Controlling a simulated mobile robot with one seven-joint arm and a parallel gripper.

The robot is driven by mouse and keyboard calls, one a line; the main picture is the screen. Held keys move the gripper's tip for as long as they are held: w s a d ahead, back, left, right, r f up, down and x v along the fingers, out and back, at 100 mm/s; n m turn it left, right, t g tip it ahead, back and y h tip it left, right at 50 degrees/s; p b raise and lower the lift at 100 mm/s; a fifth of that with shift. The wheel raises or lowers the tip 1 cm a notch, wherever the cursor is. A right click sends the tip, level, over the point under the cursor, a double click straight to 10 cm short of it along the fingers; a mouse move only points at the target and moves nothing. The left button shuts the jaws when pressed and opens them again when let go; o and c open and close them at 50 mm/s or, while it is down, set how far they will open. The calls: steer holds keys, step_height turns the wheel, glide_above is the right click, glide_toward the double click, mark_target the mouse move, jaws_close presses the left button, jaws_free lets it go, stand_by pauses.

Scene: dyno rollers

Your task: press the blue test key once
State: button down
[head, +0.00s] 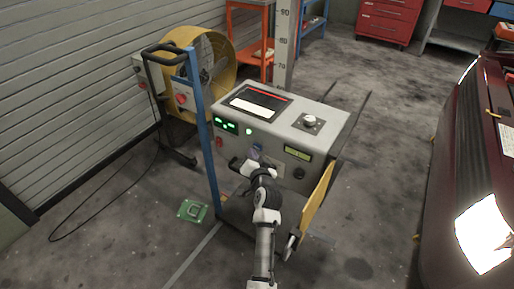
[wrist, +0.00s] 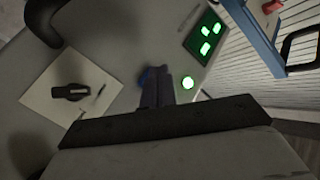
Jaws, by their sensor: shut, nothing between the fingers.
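The blue test key (wrist: 145,78) shows in the wrist view as a small blue patch on the grey console face, mostly hidden behind my fingertips. In the head view a small bluish patch (head: 255,150) shows on the console front just past my gripper. My gripper (wrist: 157,88) is shut and empty, its fingers together and pointing at the panel over the key. In the head view my gripper (head: 256,161) is close in front of the console (head: 275,140). I cannot tell whether the fingertips touch the key.
A lit green lamp (wrist: 187,82) and a green display (wrist: 207,37) are right of the fingers. A pale plate with a black knob (wrist: 73,91) is left. A blue post (head: 203,130) stands at the console's left; a yellow panel (head: 318,200) sticks out at right.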

steer(key=shift+w+d, duration=0.1)
steer(key=shift+w, duration=0.05)
stand_by(0.5)
steer(key=shift+w+d+b, duration=0.2)
steer(key=shift+w+b, duration=0.05)
steer(key=shift+b, duration=0.1)
steer(key=shift+w+d, duration=0.2)
steer(key=shift+w, duration=0.1)
stand_by(0.6)
steer(key=shift+s+a, duration=0.1)
steer(key=shift+s, duration=0.05)
steer(key=shift+s+a, duration=0.35)
steer(key=shift+s, duration=0.2)
steer(key=shift+s+a+p, duration=0.75)
steer(key=shift+s+p, duration=0.05)
steer(key=shift+s, duration=0.2)
steer(key=shift+s+a+p, duration=0.75)
steer(key=shift+s, duration=0.25)
